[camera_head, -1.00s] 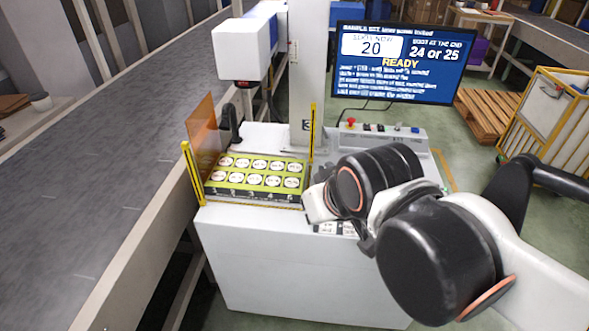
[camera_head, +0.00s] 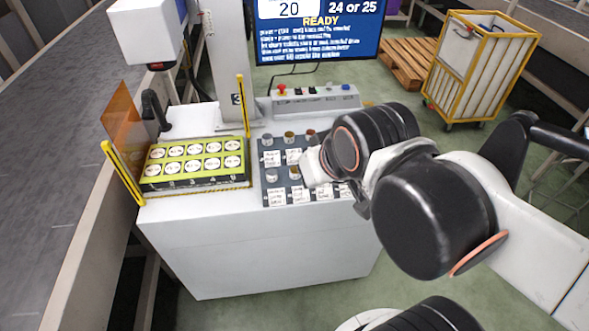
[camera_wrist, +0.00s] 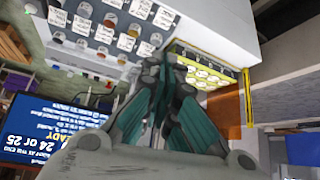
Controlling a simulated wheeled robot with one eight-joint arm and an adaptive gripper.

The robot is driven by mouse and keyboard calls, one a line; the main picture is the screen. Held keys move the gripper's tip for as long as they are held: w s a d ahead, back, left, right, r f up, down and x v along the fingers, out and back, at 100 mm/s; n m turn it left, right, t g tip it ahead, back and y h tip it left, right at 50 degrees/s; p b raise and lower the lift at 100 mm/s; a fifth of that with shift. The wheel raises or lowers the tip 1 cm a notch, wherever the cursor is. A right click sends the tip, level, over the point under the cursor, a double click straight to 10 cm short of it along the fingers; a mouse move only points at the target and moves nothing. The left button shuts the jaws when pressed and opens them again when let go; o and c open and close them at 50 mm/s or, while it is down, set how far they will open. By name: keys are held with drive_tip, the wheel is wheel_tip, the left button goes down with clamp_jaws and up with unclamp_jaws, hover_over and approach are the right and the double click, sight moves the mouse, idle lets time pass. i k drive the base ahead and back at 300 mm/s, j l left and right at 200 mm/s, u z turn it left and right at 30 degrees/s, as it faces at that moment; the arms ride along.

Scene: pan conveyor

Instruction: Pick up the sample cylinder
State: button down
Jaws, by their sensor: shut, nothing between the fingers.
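Several small sample cylinders (camera_head: 289,138) with grey, amber and brown tops stand in a dark rack (camera_head: 264,190) with white label cards, on the white station. They also show at the upper left of the wrist view (camera_wrist: 109,20). I cannot tell which one is the task's cylinder. My gripper's teal fingers (camera_wrist: 162,72) are shut and empty in the wrist view, pointing between the rack and the green tray. In the head view my wrist covers the rack's right part, and the fingertips are hidden.
A green tray (camera_head: 147,183) of round white-marked slots sits left of the rack, between yellow posts (camera_head: 123,172). An orange panel (camera_head: 124,120) and the conveyor (camera_head: 60,140) are farther left. A button box (camera_head: 315,100) and a screen (camera_head: 318,40) stand behind.

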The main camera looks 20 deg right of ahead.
sight(271, 174)
drive_tip(key=k+j+u, duration=0.1)
drive_tip(key=j, duration=0.25)
drive_tip(key=k+j+u, duration=0.1)
drive_tip(key=j, duration=0.25)
drive_tip(key=k+j, duration=0.15)
drive_tip(key=j, duration=0.2)
drive_tip(key=k+j+u, duration=0.15)
drive_tip(key=j, duration=0.25)
drive_tip(key=k+l+u, duration=0.2)
drive_tip(key=i, duration=0.1)
